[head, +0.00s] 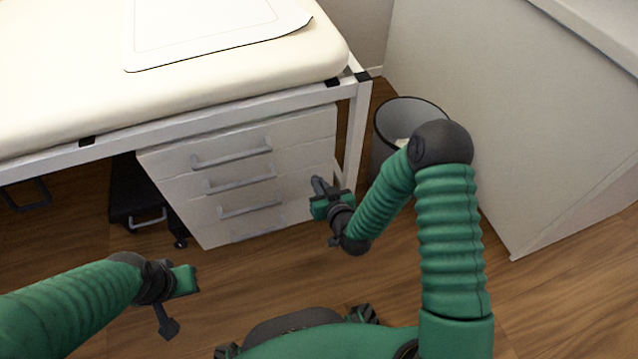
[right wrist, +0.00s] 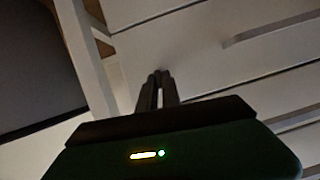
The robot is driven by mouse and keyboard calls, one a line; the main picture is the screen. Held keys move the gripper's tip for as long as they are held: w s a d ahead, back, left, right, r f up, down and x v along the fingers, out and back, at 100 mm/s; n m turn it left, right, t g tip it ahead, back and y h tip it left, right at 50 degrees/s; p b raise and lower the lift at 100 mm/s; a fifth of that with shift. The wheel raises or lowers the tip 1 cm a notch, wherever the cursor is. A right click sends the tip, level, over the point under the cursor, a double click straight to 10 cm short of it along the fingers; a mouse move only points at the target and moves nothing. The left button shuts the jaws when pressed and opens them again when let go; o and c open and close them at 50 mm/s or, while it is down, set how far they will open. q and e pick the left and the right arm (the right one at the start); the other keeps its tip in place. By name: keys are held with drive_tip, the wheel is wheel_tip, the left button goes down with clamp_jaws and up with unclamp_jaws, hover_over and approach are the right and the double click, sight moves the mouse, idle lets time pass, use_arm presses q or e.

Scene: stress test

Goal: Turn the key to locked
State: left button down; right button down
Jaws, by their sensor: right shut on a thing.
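A white drawer cabinet (head: 185,187) with several grey handles stands under the padded table. My right gripper (head: 318,186) is at the right part of its front. In the right wrist view the two dark fingers (right wrist: 160,75) are close together, with their tips against the pale drawer front (right wrist: 195,60). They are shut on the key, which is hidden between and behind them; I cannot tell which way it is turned. My left gripper (head: 185,282) is low at the left, over the floor, away from the cabinet; its jaw opening does not show clearly.
The padded table (head: 60,60) overhangs the cabinet, and its white leg (head: 356,135) stands just right of it. A dark waste bin (head: 384,145) is behind my right arm. A pale counter (head: 510,120) closes the right side. Wooden floor (head: 250,290) is free in front.

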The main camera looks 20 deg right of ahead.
drive_tip(key=shift+d+f+m+t+y+p, duration=0.35)
drive_tip(key=shift+m+y, duration=0.7)
drive_tip(key=shift+m, duration=1.1)
drive_tip(key=shift+d+f+m+t+y+p, duration=0.1)
drive_tip(key=shift+m+t+y+p, duration=0.15)
drive_tip(key=shift+m+t+y, duration=1.25)
drive_tip(key=shift+d+f+m+g+y+p, duration=0.25)
drive_tip(key=shift+m+g+y, duration=0.3)
drive_tip(key=shift+m, duration=2.2)
drive_tip(key=c, duration=1.6)
unclamp_jaws()
drive_tip(key=shift+o, duration=0.3)
drive_tip(key=shift+a+r, duration=0.1)
